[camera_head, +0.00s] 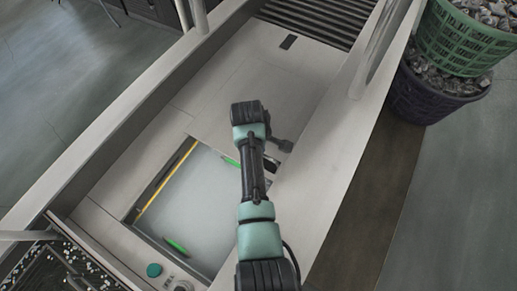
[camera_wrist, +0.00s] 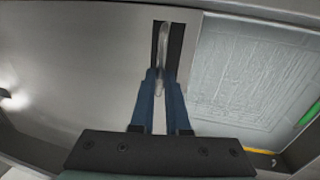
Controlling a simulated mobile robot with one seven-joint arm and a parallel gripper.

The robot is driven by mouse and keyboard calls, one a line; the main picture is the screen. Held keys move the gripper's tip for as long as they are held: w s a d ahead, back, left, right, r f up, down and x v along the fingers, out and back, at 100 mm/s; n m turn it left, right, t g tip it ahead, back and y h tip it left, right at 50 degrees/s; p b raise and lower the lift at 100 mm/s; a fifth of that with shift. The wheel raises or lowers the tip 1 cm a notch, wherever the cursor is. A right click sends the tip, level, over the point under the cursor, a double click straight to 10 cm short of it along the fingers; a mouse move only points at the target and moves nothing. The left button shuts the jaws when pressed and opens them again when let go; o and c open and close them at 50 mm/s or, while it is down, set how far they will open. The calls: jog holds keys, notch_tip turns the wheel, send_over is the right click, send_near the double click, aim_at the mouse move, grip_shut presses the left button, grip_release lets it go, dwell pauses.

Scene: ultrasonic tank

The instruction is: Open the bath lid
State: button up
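The bath lid (camera_head: 222,98) is a flat grey panel in the head view. Beside it the bath (camera_head: 190,205) shows a pale uncovered opening with a yellow strip and green pieces at its edges. In the wrist view the lid (camera_wrist: 85,60) fills the left and middle, and the bath (camera_wrist: 245,75) shows at right. The lid handle (camera_wrist: 163,40) is a light bar over a dark slot. My gripper (camera_wrist: 163,76) has its blue fingers on either side of the handle, close together, and appears shut on it. In the head view, my arm largely hides the handle and fingers.
A teal button (camera_head: 154,270) is on the panel at the bath's near end. A roller conveyor (camera_head: 315,18) lies beyond the lid. A green basket (camera_head: 460,42) and a purple basket (camera_head: 425,95) of scrap stand at right. Raised rails (camera_head: 125,112) flank the bench.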

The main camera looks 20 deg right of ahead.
jog(key=o, duration=0.5)
jog(key=shift+c, duration=0.2)
jog(key=shift+r, duration=0.1)
notch_tip(320, 180, up, 13)
jog(key=s+a, duration=0.1)
jog(key=a, duration=0.1)
jog(key=shift+s+a+f+p, duration=0.15)
jog(key=shift+f+p, duration=0.05)
jog(key=shift+p, duration=0.15)
